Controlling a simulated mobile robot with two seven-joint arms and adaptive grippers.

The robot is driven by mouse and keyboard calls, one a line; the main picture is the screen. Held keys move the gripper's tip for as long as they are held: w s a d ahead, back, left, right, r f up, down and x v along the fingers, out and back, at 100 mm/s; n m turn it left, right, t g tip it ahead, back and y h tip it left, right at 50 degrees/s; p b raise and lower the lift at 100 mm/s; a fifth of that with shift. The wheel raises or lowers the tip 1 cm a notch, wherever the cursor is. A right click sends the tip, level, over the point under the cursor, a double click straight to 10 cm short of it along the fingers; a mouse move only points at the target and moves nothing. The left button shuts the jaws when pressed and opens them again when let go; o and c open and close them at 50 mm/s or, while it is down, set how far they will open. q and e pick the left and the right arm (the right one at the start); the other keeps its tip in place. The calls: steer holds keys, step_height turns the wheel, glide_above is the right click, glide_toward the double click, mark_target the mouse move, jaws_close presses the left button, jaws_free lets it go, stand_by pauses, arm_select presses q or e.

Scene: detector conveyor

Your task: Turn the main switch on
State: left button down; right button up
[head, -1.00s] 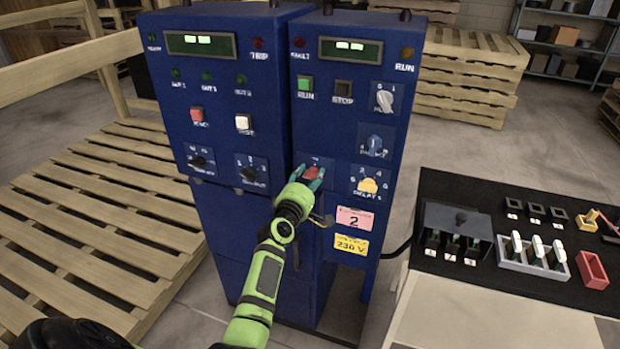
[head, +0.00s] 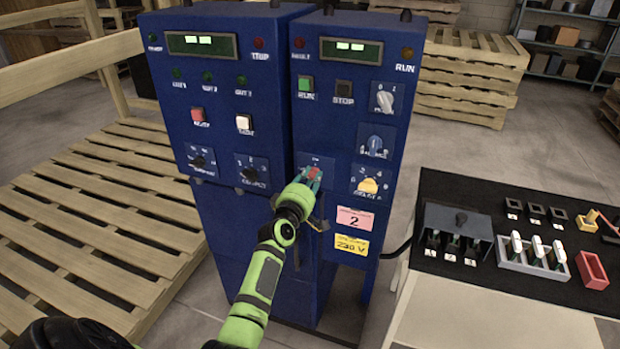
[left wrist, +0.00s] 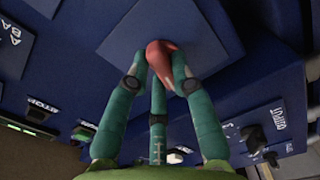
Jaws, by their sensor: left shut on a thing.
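The red switch knob (head: 313,173) sits on a blue plate low on the front of the right-hand blue cabinet (head: 345,120). My left gripper (head: 311,178) is at it, with its green fingers closed around the knob. In the left wrist view, the red knob (left wrist: 160,56) shows between the fingertips of the left gripper (left wrist: 160,84), standing at a slant on its plate. The fingers hide part of the knob and its markings. My right gripper is not in view.
A yellow knob (head: 368,186) and other dials sit close to the right of the gripper. A second blue cabinet (head: 215,110) adjoins on the left. A black-topped bench (head: 480,281) with small parts stands at right. Wooden pallets (head: 90,215) lie at left.

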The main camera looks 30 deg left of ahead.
arm_select(q)
steer(key=m, duration=0.3)
steer(key=shift+r+m, duration=0.1)
steer(key=shift+m, duration=0.3)
steer(key=m+p, duration=0.1)
steer(key=m, duration=0.3)
steer(key=shift+d+m, duration=0.15)
steer(key=shift+m, duration=0.15)
steer(key=m, duration=0.3)
steer(key=shift+p, duration=0.3)
steer(key=shift+f+m, duration=0.2)
steer(key=shift+m, duration=1.6)
steer(key=c, duration=1.1)
jaws_free()
steer(key=shift+o, duration=0.2)
steer(key=shift+w, duration=0.1)
steer(key=shift+f, duration=0.1)
